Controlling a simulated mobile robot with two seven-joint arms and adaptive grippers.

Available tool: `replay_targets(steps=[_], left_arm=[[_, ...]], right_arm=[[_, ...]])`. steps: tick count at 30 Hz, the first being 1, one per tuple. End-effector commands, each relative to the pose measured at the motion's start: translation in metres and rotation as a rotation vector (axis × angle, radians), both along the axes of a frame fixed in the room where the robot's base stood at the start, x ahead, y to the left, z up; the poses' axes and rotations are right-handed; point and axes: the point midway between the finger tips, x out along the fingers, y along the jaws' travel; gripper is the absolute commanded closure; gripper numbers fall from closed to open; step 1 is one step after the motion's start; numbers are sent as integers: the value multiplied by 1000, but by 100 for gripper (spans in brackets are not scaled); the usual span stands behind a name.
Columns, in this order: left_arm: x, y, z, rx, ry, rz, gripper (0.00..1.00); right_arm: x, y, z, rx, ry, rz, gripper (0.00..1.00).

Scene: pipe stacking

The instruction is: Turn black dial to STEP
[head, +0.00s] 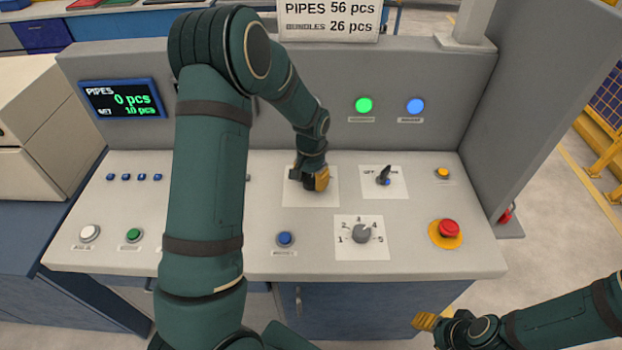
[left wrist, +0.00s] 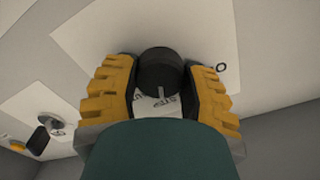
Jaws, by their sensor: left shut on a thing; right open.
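The black dial (left wrist: 160,70) sits on a white label plate on the console. In the left wrist view it stands between the two yellow-padded fingers of my left gripper (left wrist: 163,88), which is shut on it. Part of the plate's lettering shows below the dial, but I cannot read which position the dial points to. In the head view my left gripper (head: 312,181) covers the dial, and the white plate (head: 325,200) shows around it. My right gripper (head: 428,322) is at the lower right, in front of the console, empty and open.
To the right are a black lever switch (head: 383,176) and an orange button (head: 442,173). Nearer are a grey numbered knob (head: 362,233), a blue button (head: 285,238) and a red mushroom button (head: 448,229). A display (head: 123,99) stands at the back left.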

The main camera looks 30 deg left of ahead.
Motion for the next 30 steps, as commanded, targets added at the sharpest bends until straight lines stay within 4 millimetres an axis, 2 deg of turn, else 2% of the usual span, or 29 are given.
replay_targets(steps=[14,15,17,26,30], left_arm=[[-1,0,-1,-1,3,-11,91],[-1,0,-1,-1,3,-11,39],[-1,0,-1,-1,3,-11,20],[0,0,0,0,1,-10,20],[0,0,9,0,0,-10,20]], right_arm=[[0,0,0,0,0,0,50],[0,0,0,0,0,0,50],[0,0,0,0,0,0,50],[0,0,0,0,0,0,50],[0,0,0,0,0,0,50]])
